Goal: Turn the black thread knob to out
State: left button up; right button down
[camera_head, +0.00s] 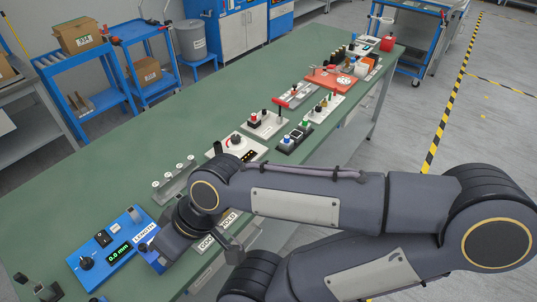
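A blue box (112,246) labelled LENGTH sits at the near left of the bench, with a display reading 0.0 mm. A black knob (87,262) stands on its left part. Another dark round knob (236,140) stands on a pale panel farther along. I cannot read a thread label or an out mark at either. My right arm reaches in from the right, and its dark wrist is bent down over the bench beside the blue box. The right fingertips cannot be made out. Dark pieces at the bottom left edge may be my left gripper, but this is unclear.
The green bench (110,190) holds several small panels and a grey rack with pegs (175,180). A red tray (330,79) lies farther back. Blue carts with boxes (85,80) stand behind. The bench's left side is mostly clear. My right arm covers part of the front edge.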

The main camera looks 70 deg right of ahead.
aim_at(235, 139)
jog(key=z, duration=0.4)
jog(key=j+z, duration=0.1)
jog(key=z, duration=0.35)
jog(key=k+z, duration=0.1)
jog(key=z, duration=0.75)
jog(key=k+z, duration=0.1)
jog(key=z, duration=0.3)
jog(key=i+l+u, duration=0.7)
jog(key=l+u, duration=0.15)
jog(key=l, duration=0.2)
jog(key=i+l+u, duration=0.15)
jog(key=l+u, duration=0.15)
jog(key=l, duration=0.1)
